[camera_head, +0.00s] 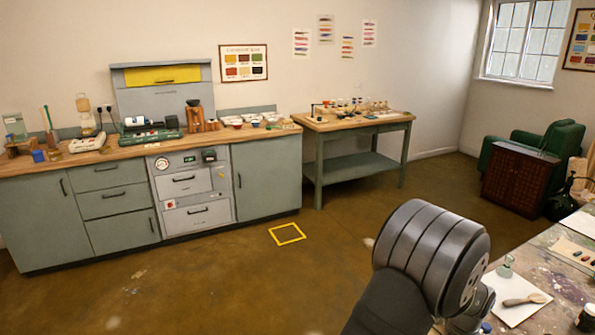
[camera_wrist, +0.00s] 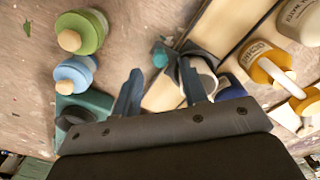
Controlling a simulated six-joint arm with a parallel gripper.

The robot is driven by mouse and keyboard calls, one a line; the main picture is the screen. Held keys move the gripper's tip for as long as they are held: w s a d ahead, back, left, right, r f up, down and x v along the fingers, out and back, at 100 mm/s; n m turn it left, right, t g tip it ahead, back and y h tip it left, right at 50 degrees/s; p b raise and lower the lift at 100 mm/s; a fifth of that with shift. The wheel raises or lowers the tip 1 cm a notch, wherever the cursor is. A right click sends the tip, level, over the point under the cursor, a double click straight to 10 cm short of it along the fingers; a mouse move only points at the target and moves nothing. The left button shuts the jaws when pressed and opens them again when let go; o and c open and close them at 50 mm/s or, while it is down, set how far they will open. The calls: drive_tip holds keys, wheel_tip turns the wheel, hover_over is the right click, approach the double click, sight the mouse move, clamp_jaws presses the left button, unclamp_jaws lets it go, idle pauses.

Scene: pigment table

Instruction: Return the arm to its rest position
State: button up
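My gripper (camera_wrist: 160,88) shows in the wrist view with its two blue-grey fingers spread apart and nothing held between them. It is over the paint-stained table (camera_wrist: 115,20). A dark cup-like item with a pale inside (camera_wrist: 205,76) is beside the right finger; I cannot tell whether they touch. In the camera_head view my dark grey arm rises at the lower right in front of the stained table (camera_head: 560,262). My gripper is not visible in that view.
Near the gripper are a green jar (camera_wrist: 88,30), a light-blue jar (camera_wrist: 80,74), a yellow jar (camera_wrist: 262,60) and a wooden strip (camera_wrist: 215,30). A wooden spoon (camera_head: 525,299) lies on a white sheet (camera_head: 513,313). The floor inside the yellow square (camera_head: 287,233) is clear.

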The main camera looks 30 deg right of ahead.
wheel_tip(320, 180, down, 3)
drive_tip(key=shift+r, duration=0.2)
drive_tip(key=shift+s, duration=0.15)
drive_tip(key=shift+r, duration=0.25)
wheel_tip(320, 180, up, 17)
wheel_tip(320, 180, down, 17)
drive_tip(key=shift+r, duration=0.1)
drive_tip(key=s, duration=0.9)
drive_tip(key=shift+f, duration=0.2)
wheel_tip(320, 180, up, 17)
drive_tip(key=shift+s+d+f+n, duration=0.1)
drive_tip(key=shift+d+f+n, duration=0.15)
drive_tip(key=shift+d+n, duration=0.8)
drive_tip(key=shift+w+d+f+n, duration=0.15)
drive_tip(key=shift+d+n, duration=0.35)
drive_tip(key=shift+n, duration=0.9)
drive_tip(key=shift+s+d+f+n, duration=0.15)
drive_tip(key=shift+d+f+n, duration=0.15)
drive_tip(key=shift+d+n, duration=0.75)
